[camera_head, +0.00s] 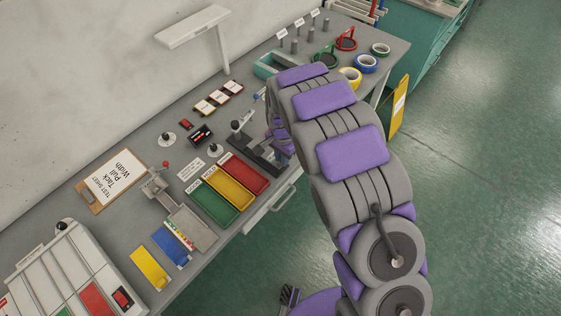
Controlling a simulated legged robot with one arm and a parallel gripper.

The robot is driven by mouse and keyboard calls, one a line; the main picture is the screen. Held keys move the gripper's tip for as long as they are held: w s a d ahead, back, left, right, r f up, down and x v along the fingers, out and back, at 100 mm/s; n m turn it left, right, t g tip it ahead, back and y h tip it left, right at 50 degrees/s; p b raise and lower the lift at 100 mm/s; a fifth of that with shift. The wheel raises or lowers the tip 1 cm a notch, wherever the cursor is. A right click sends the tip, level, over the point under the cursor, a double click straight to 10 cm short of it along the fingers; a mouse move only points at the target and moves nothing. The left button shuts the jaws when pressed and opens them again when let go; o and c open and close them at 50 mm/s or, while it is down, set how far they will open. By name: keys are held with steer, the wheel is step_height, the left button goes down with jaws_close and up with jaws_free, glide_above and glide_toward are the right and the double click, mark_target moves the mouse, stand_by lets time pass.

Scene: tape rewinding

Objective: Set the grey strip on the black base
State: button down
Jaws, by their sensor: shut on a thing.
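The black base (252,153) is a long dark plate on the grey bench, just left of my arm, with a small grey fixture standing on its far left part. Its right end runs in behind my gripper. My gripper (283,150) hangs down at the end of the purple and grey arm, over the right part of the base, and is mostly hidden by the arm. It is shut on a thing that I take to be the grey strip. The strip itself is hidden, so I cannot tell whether it touches the base.
Green, yellow and red bins (229,196) stand just in front of the base. A teal tray (268,68) and tape rolls (366,64) are farther back. The bench front edge is close.

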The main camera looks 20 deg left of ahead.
steer(key=shift+w+a, duration=0.15)
steer(key=shift+a, duration=0.2)
steer(key=f, duration=0.2)
steer(key=f+b, duration=0.1)
steer(key=f, duration=0.1)
steer(key=shift+a, duration=0.4)
steer(key=shift+d+r, duration=0.1)
steer(key=shift+r, duration=0.05)
steer(key=shift+d, duration=0.2)
steer(key=c, duration=1.4)
jaws_free()
steer(key=o, duration=0.3)
steer(key=shift+a, duration=0.2)
step_height(320, 180, up, 12)
steer(key=p, duration=0.2)
steer(key=shift+d, duration=0.15)
